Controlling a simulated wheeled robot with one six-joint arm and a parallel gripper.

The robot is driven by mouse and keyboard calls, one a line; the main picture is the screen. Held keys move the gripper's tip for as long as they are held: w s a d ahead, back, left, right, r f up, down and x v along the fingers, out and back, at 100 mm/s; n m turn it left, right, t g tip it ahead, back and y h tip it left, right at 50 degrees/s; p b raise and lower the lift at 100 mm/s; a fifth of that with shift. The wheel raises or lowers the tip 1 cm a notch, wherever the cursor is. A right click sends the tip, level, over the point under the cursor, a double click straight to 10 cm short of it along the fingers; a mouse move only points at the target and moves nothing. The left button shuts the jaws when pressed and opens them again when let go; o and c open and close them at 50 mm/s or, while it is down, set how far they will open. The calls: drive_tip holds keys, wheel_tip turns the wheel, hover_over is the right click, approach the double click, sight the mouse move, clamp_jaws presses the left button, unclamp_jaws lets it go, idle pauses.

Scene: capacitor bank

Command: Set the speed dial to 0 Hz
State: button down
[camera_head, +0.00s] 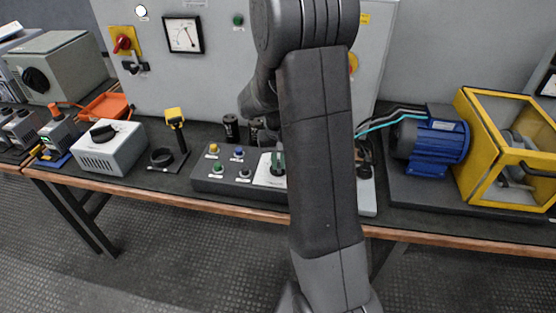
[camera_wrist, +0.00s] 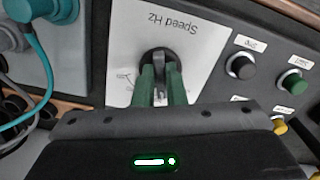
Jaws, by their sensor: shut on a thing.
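The speed dial (camera_wrist: 157,58) is a black round knob on a white plate (camera_wrist: 205,20) labelled "Speed Hz", which appears upside down in the wrist view. My gripper (camera_wrist: 161,80) has two green fingers, one on each side of the dial, and is shut on it. The fingers cover much of the dial, so its pointer setting cannot be read. In the head view the dial plate (camera_head: 262,172) sits on the right part of the dark control box (camera_head: 215,183).
Several push buttons, including a green one (camera_wrist: 291,82) and a black one (camera_wrist: 241,66), sit close beside the dial. Teal plugs and cables (camera_wrist: 38,70) lie on its other side. A blue motor (camera_head: 432,142) and a yellow guard frame (camera_head: 505,150) stand right on the bench.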

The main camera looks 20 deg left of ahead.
drive_tip(key=n, duration=0.4)
drive_tip(key=shift+w, duration=0.1)
drive_tip(key=shift+w+d+n, duration=0.1)
drive_tip(key=shift+n, duration=1.7)
drive_tip(key=c, duration=1.5)
unclamp_jaws()
wheel_tip(320, 180, up, 14)
drive_tip(key=shift+f+p, duration=0.1)
drive_tip(key=shift+p, duration=0.6)
